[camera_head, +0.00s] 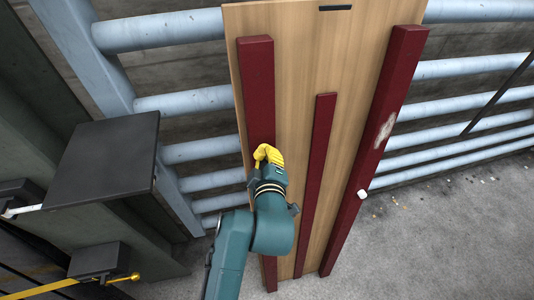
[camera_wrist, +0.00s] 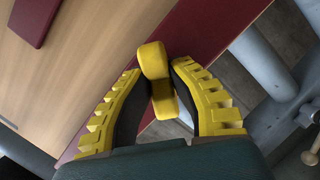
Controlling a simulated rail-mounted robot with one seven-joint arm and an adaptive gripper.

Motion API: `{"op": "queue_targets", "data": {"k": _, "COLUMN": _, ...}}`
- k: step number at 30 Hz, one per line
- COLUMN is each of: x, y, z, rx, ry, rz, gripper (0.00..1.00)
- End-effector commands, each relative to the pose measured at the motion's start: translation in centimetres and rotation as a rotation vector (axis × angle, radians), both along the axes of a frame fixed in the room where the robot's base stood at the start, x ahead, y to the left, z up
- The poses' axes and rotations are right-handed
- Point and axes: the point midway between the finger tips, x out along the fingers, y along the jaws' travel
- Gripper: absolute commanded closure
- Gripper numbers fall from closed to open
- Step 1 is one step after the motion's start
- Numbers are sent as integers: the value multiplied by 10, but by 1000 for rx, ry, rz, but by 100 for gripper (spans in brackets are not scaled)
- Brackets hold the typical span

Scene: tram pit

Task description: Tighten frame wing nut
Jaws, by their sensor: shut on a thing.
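A yellow wing nut (camera_wrist: 153,60) with rounded lobes shows in the wrist view, in front of a dark red bar (camera_wrist: 200,40) of the frame. My gripper (camera_wrist: 158,85) has its two ribbed yellow fingers closed around the nut, one on each side; their dark pads touch its lower part. In the head view my gripper (camera_head: 268,158) is at the left dark red bar (camera_head: 257,90) on the upright wooden panel (camera_head: 305,60). There the nut is hard to tell from the yellow fingers. Its stud is hidden.
Pale blue pipes (camera_head: 160,30) run behind the panel. A middle red bar (camera_head: 318,150) and a right one (camera_head: 390,90) are on the panel; a small white knob (camera_head: 362,195) is beside the right one. A dark flat plate (camera_head: 105,160) stands left.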

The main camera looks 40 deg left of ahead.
Motion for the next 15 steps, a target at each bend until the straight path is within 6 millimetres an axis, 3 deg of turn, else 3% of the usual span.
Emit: {"op": "queue_targets", "data": {"k": 15, "x": 0, "y": 0, "z": 0, "rx": 249, "ry": 422, "rz": -78, "gripper": 100}}
